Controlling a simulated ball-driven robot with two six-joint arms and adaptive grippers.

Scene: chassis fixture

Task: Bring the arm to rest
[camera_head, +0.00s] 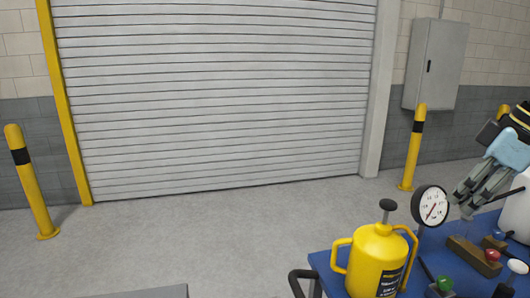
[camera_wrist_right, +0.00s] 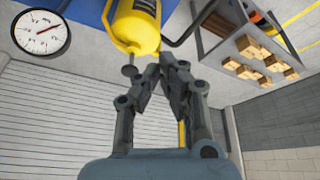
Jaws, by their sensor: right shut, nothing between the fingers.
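My right gripper (camera_head: 467,207) is at the right edge of the head view, raised above the blue bench, with its fingers pointing down and left. It is shut with nothing between its fingers. In the right wrist view its fingertips (camera_wrist_right: 160,66) meet just below the yellow canister as seen in that picture. I cannot tell how far apart they are in depth. My left gripper is not in the head view.
A yellow canister (camera_head: 374,258) with handles and a round gauge (camera_head: 430,206) stand on the blue bench (camera_head: 330,270). Yellow bollards (camera_head: 413,150) flank the roller shutter (camera_head: 220,90).

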